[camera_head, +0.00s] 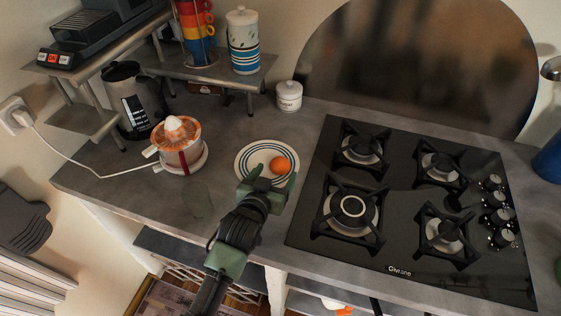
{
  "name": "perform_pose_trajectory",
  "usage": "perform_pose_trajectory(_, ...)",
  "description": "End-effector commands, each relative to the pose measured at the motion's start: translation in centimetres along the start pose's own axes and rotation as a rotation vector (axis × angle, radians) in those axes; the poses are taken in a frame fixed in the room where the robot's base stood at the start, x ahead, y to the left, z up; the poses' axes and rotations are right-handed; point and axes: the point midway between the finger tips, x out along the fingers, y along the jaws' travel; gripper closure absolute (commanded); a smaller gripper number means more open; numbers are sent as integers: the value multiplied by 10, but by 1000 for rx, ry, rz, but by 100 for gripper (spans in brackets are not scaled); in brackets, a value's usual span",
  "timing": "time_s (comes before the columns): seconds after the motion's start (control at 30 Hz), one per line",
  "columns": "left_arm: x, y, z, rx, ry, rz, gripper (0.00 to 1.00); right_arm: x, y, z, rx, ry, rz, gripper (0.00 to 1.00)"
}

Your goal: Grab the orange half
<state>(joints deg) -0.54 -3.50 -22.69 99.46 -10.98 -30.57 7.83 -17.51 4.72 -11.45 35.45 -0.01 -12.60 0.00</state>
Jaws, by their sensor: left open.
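The orange half (280,164) lies on a white plate with blue rings (250,152) on the grey counter, left of the hob. It shows as a small round orange shape. My left gripper (275,178) reaches up from below over the near part of the plate. Its green fingers are spread apart, with the orange half just beyond their tips. I cannot tell whether they touch the fruit. The gripper's body hides the near rim of the plate. My right gripper is not in view.
A black gas hob (404,210) lies to the right. A small white lidded jar (289,96) stands behind the plate, near the shelf (220,72).

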Motion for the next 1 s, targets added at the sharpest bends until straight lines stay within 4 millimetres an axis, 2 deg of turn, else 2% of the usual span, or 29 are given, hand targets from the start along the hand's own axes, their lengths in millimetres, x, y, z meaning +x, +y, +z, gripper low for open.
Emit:
perform_pose_trajectory(0.1,16,-2,-6,1,-1,-1,25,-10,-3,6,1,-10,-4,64)
perform_pose_trajectory(0.3,40,-4,-5,-1,0,0,25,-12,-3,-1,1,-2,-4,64)
perform_pose_trajectory(0.47,46,-4,-4,-1,-1,0,25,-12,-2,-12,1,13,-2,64)
perform_pose_trajectory(0.63,46,-3,-4,-1,-1,0,25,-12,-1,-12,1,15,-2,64)
perform_pose_trajectory(0.87,46,-3,-4,-1,-1,0,89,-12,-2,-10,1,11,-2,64)
perform_pose_trajectory(1.0,46,-3,-4,-1,-2,0,92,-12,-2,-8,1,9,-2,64)
